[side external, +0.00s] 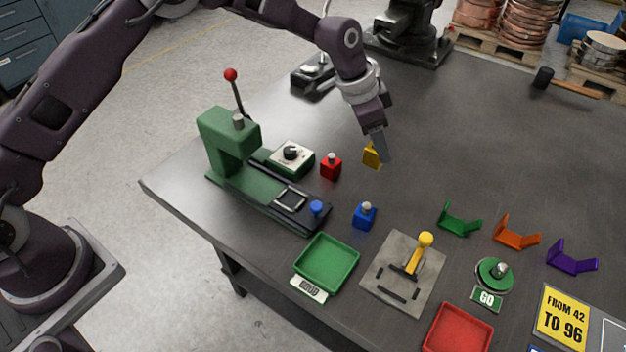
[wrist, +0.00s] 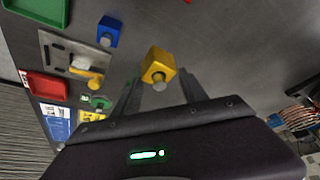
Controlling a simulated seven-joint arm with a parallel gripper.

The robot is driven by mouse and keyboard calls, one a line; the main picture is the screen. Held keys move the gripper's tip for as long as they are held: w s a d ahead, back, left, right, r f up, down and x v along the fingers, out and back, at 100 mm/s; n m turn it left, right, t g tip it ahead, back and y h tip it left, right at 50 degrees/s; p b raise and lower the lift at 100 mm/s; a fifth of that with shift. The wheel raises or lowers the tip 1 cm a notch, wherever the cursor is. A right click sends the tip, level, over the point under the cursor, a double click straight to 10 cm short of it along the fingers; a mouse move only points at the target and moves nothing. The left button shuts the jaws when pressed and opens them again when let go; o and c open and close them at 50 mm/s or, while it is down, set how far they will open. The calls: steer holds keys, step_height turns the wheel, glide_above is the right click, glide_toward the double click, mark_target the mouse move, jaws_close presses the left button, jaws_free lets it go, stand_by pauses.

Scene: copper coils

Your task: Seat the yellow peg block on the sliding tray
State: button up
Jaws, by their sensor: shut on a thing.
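The yellow peg block (side external: 371,157) is at the tips of my gripper (side external: 378,150), right of the red peg block. In the wrist view the yellow block (wrist: 157,62), with its grey peg, sits between the fingertips of my gripper (wrist: 158,82), which is shut on it. I cannot tell whether its underside touches the table. The sliding tray (side external: 291,199) is a square frame on the dark rail of the green press (side external: 226,150), with a blue knob (side external: 317,208) at its near end. The tray looks empty and lies left of and nearer than my gripper.
A red peg block (side external: 331,168) and a blue peg block (side external: 364,216) stand between my gripper and the press. A box with a black dial (side external: 291,157) stands beside the rail. A green bin (side external: 327,262) and yellow-handled lever (side external: 414,255) are nearer.

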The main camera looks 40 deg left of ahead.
steer(key=s+a, duration=1.2)
steer(key=s, duration=0.2)
steer(key=shift+a+f, duration=0.15)
steer(key=shift+f, duration=2.85)
steer(key=shift+f, duration=0.1)
steer(key=shift+f, duration=0.3)
steer(key=shift+f, duration=0.3)
steer(key=o, duration=1.7)
steer(key=shift+c, duration=0.2)
